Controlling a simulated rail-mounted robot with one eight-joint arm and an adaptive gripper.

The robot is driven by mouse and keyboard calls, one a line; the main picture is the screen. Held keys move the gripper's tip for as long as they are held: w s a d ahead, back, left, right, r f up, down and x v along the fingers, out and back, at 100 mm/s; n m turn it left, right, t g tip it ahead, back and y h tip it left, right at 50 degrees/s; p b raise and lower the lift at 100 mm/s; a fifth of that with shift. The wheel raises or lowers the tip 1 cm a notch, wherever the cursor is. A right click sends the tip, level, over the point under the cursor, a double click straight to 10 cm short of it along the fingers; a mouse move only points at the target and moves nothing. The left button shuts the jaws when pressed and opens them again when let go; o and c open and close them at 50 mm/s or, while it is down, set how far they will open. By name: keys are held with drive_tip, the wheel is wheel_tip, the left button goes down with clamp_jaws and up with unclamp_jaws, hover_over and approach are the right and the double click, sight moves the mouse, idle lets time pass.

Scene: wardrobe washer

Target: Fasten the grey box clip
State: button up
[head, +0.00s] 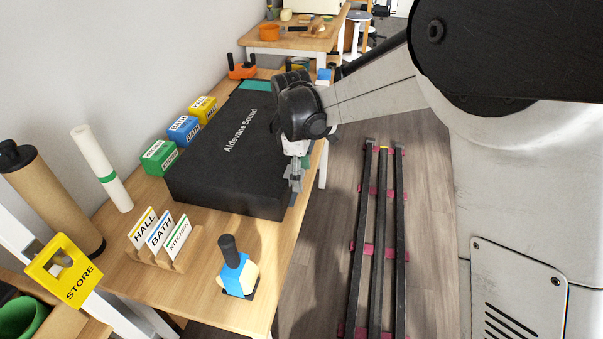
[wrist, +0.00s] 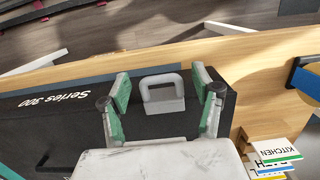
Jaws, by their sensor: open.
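The black box (head: 222,150), lettered "Aldevane Sound", lies on the wooden table. In the wrist view its side (wrist: 75,108) carries the words "Series 300". The grey clip (wrist: 164,105), a squarish loop with an opening in its middle, is at the box's edge facing the floor side. I cannot tell whether it is latched. My gripper (head: 294,182) is at that edge of the box, near its front corner. In the wrist view my gripper (wrist: 162,84) is open, its green-padded fingers on either side of the clip with gaps on both sides. The head view does not show the clip clearly.
Green (head: 160,156), blue (head: 183,129) and yellow (head: 203,108) boxes stand along the wall side. A card holder (head: 165,256) and a blue-and-cream stamp-like object (head: 236,272) stand in front of the black box. Dark rails (head: 380,240) lie on the floor.

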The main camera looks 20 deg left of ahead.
wheel_tip(320, 180, up, 12)
drive_tip(key=a, duration=0.1)
idle(0.4)
drive_tip(key=shift+f, duration=0.1)
drive_tip(key=s+d+r+m+t+y, duration=0.1)
drive_tip(key=s+d+r+m, duration=0.15)
drive_tip(key=d, duration=0.45)
drive_tip(key=s+d+r+m+t, duration=0.1)
drive_tip(key=s+d+r+m, duration=0.15)
drive_tip(key=d, duration=0.45)
drive_tip(key=s+d+r+m+t+y, duration=0.1)
drive_tip(key=s+d+r+m, duration=0.15)
drive_tip(key=d, duration=0.45)
drive_tip(key=s+d+f+m+t, duration=0.2)
drive_tip(key=s+d+m, duration=0.3)
drive_tip(key=s+d, duration=0.2)
drive_tip(key=s+d+f+m+t+h+p, duration=0.1)
drive_tip(key=s+d+f+m+t, duration=0.1)
drive_tip(key=s+d+m, duration=0.4)
drive_tip(key=shift+s+d+f, duration=0.25)
drive_tip(key=shift+s+d, duration=0.4)
drive_tip(key=shift+d, duration=1)
